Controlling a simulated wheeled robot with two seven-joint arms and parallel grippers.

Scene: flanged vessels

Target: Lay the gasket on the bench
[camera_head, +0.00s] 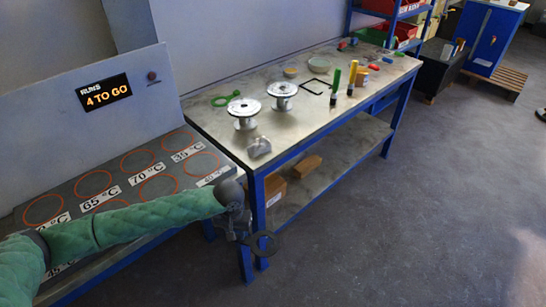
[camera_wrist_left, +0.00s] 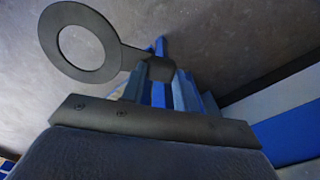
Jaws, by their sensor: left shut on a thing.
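The gasket (camera_head: 276,245) is a flat dark grey ring with a tab. My left gripper (camera_head: 246,238) is shut on its tab and holds it in the air in front of the bench, by the bench's near left leg. In the left wrist view the gasket (camera_wrist_left: 108,55) sticks out to the left of the blue fingers (camera_wrist_left: 160,72), its ring clear of them. The bench (camera_head: 310,124) has a pale metal top on a blue frame. My right gripper is not in view.
On the bench stand two flanged metal spools (camera_head: 244,112) (camera_head: 283,94), a grey metal piece (camera_head: 259,147), a green ring with a handle (camera_head: 224,98), a black square frame (camera_head: 317,86) and several coloured tools. A plate with orange circles (camera_head: 95,184) adjoins at left.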

